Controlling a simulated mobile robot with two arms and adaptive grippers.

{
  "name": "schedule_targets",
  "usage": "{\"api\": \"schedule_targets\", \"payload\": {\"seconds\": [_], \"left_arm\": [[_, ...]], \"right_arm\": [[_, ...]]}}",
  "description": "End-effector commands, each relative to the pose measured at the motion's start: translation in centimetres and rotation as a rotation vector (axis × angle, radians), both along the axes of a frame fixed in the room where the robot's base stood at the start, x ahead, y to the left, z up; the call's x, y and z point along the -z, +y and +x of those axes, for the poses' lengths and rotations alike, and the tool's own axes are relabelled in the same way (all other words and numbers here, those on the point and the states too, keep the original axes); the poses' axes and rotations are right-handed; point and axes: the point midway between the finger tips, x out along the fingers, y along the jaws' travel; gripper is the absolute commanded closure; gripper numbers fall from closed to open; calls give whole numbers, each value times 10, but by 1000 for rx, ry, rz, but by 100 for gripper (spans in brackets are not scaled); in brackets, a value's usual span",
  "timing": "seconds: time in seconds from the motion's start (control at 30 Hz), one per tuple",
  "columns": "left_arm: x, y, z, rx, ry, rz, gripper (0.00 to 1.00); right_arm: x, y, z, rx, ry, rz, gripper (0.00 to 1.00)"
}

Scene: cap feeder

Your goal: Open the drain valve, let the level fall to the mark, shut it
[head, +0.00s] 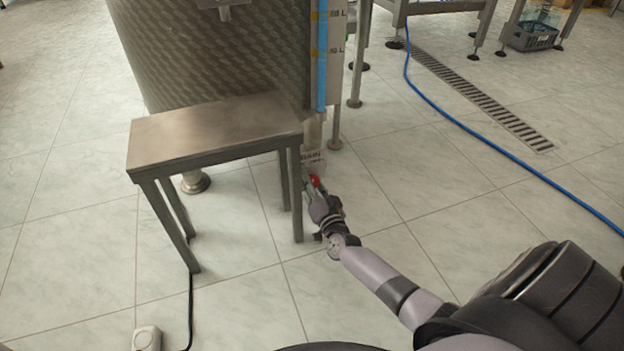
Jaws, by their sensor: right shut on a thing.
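A large steel tank (215,60) stands at the top of the head view. A vertical blue level tube (322,55) runs down its right side, with small marks beside it. The red drain valve handle (315,180) shows under the label. My right gripper (315,189) is shut on this handle, and its fingers hide part of it. The valve body and any outflow are hidden, so I cannot tell how far the valve is turned. My left gripper is not in view.
A steel bench (215,128) stands in front of the tank, just left of my right gripper. A blue hose (480,137) lies across the floor at right, near a floor drain grate (485,98). A small white box (146,338) with a black cable lies at bottom left.

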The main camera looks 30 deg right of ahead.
Motion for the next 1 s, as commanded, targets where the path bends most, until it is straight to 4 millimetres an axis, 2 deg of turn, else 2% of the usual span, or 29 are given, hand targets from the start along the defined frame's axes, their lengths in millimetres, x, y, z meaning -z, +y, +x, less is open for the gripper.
{"api": "schedule_targets", "payload": {"seconds": [0.03,0.4,0.7,1.0], "left_arm": [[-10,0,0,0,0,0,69],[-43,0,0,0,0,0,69],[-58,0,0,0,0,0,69],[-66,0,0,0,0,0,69]], "right_arm": [[-4,0,0,1,13,-39,89],[-3,0,0,1,95,-380,89],[-1,1,-1,-1,153,-627,89],[0,1,0,0,190,-782,89]]}}
